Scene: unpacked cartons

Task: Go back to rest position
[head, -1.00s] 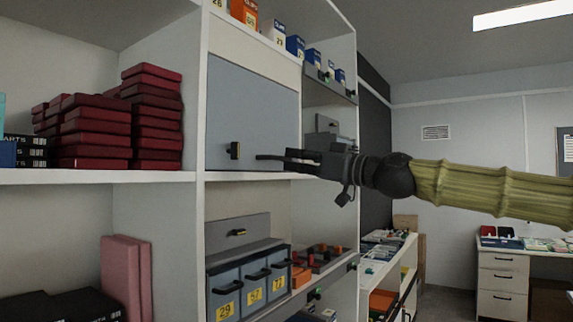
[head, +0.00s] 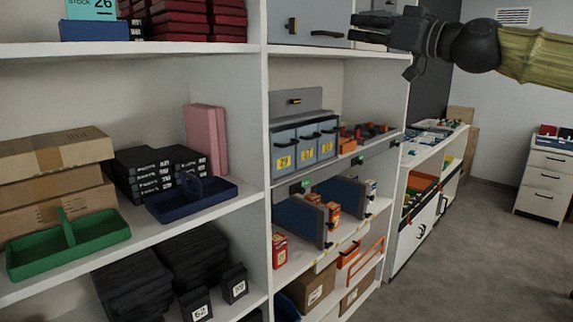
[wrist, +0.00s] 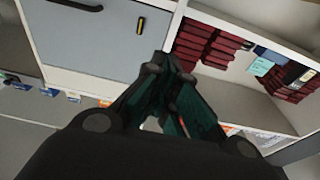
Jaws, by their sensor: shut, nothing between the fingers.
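My gripper (head: 370,28) is at the top right in the head view, in front of the upper part of the shelving. It is shut and empty. In the wrist view, the fingers of my gripper (wrist: 165,95) come together near the middle, with the grey cabinet door and the red boxes beyond them. My arm reaches in from the right edge in the head view. The grey door (head: 305,22) with a dark handle is just left of my gripper and appears closed. It also shows in the wrist view (wrist: 95,45).
White shelving (head: 256,120) fills the left and middle. It holds red boxes (head: 200,18), a green tray (head: 70,245), a blue tray (head: 190,200) and grey numbered bins (head: 305,147). A white drawer unit (head: 545,180) stands at the right. The floor (head: 460,245) between is clear.

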